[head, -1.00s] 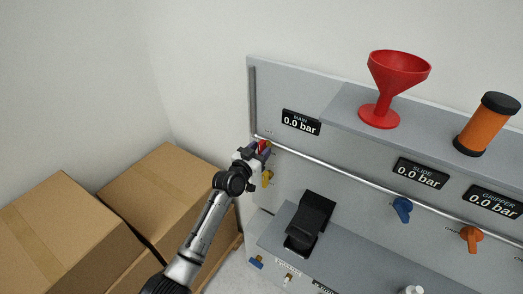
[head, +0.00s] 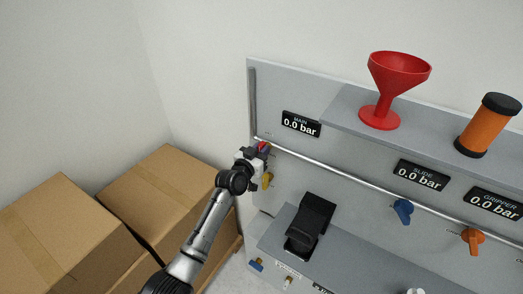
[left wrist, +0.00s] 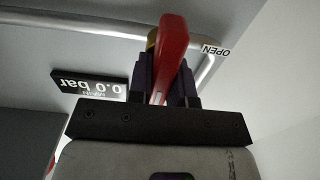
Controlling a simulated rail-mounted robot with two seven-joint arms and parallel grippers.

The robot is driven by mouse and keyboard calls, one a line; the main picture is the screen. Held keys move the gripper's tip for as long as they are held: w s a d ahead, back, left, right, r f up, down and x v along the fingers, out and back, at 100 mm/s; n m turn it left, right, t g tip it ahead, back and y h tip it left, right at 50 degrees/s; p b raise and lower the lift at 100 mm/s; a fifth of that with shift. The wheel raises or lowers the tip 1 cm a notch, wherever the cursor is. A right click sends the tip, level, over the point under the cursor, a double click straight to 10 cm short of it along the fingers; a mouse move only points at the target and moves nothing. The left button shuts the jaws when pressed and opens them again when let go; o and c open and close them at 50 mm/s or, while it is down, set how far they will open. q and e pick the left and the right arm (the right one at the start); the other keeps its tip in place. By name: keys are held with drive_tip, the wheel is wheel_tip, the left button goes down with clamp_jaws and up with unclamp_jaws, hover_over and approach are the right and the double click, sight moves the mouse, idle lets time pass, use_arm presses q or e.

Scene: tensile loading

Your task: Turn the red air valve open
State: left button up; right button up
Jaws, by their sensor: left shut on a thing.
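The red air valve (head: 264,145) is at the left end of the pipe on the grey panel, mostly hidden behind my gripper in the head view. In the left wrist view its red handle (left wrist: 173,50) stands between my fingers, slightly tilted, with a brass part behind it. My left gripper (head: 259,153) is shut on the red handle; its dark fingers (left wrist: 165,80) are on both sides of it. An OPEN label (left wrist: 215,50) is beside the handle in the wrist view. The MAIN display (head: 301,122) reads 0.0 bar. My right gripper is not in view.
A blue valve (head: 403,210) and an orange valve (head: 473,240) are further right. A red funnel (head: 397,85) stands on the ledge. Cardboard boxes (head: 62,230) fill the lower left.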

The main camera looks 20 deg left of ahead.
use_arm(q)
clamp_jaws()
drive_tip(key=n, duration=0.3)
drive_tip(key=shift+a+n+p, duration=0.15)
drive_tip(key=shift+n+p, duration=0.25)
drive_tip(key=n, duration=0.5)
drive_tip(key=shift+w+a+f+n+p, duration=0.1)
drive_tip(key=shift+a+f+n+p, duration=0.05)
drive_tip(key=shift+a+n+p, duration=0.15)
drive_tip(key=shift+a+f+n+p, duration=0.1)
drive_tip(key=shift+f+n+p, duration=0.15)
drive_tip(key=shift+n, duration=1.8)
drive_tip(key=shift+f+n+p, duration=0.15)
drive_tip(key=shift+n+p, duration=0.1)
drive_tip(key=shift+n, duration=2.1)
drive_tip(key=o, duration=0.8)
unclamp_jaws()
